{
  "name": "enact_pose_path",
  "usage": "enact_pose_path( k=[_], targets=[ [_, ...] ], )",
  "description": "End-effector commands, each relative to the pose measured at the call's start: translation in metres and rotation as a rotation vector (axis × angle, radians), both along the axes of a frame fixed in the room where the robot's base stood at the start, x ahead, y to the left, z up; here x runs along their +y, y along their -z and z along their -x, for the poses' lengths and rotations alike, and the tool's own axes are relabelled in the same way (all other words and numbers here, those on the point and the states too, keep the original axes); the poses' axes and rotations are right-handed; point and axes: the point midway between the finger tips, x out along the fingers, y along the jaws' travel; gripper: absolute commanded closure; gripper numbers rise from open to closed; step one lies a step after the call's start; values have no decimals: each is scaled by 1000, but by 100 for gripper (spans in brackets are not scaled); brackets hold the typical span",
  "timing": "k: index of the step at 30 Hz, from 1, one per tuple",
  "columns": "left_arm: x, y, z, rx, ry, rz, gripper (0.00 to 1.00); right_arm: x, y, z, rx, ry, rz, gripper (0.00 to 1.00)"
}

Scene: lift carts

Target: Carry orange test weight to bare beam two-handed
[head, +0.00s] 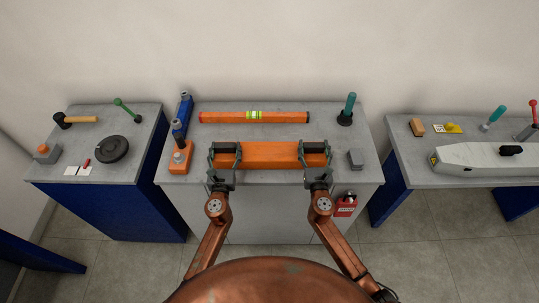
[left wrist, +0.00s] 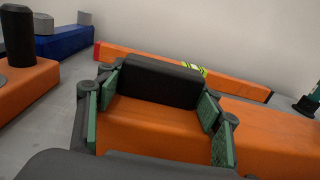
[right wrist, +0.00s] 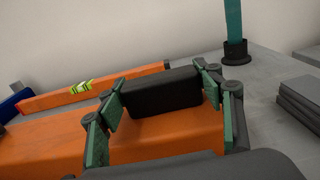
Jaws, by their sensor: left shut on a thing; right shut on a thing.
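The orange test weight (head: 270,156) is a long orange block with a black grip at each end, level over the front of the middle bench. I cannot tell whether it touches the bench top. My left gripper (head: 223,160) is shut on its left end; the left wrist view shows green pads on both sides of the black grip (left wrist: 160,82). My right gripper (head: 316,160) is shut on its right end, around the other black grip (right wrist: 160,91). A pale grey beam-like body (head: 475,158) lies on the right bench; I cannot tell if it is the bare beam.
Behind the weight lies an orange spirit level (head: 254,117). An orange block with a dark knob (head: 180,157), a blue tool (head: 186,105), a teal-handled tool (head: 348,108) and grey plates (head: 356,159) flank it. A gap separates the middle and right benches (head: 400,150).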

Motion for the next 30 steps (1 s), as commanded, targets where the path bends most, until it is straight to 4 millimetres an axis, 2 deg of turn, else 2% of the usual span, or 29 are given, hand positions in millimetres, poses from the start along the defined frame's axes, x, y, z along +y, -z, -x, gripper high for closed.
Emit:
enact_pose_path(
  k=[11, 23, 30],
  targets=[
    [0, 0, 0, 0, 1, 0, 98, 0, 0, 0, 0, 1, 0, 98],
    [-1, -9, -1, -10, 3, 0, 98, 1, -9, -1, -10, -1, 0, 98],
    [-1, -25, -1, -15, 3, 0, 98, 1, -25, -1, -16, -1, 0, 98]
  ],
)
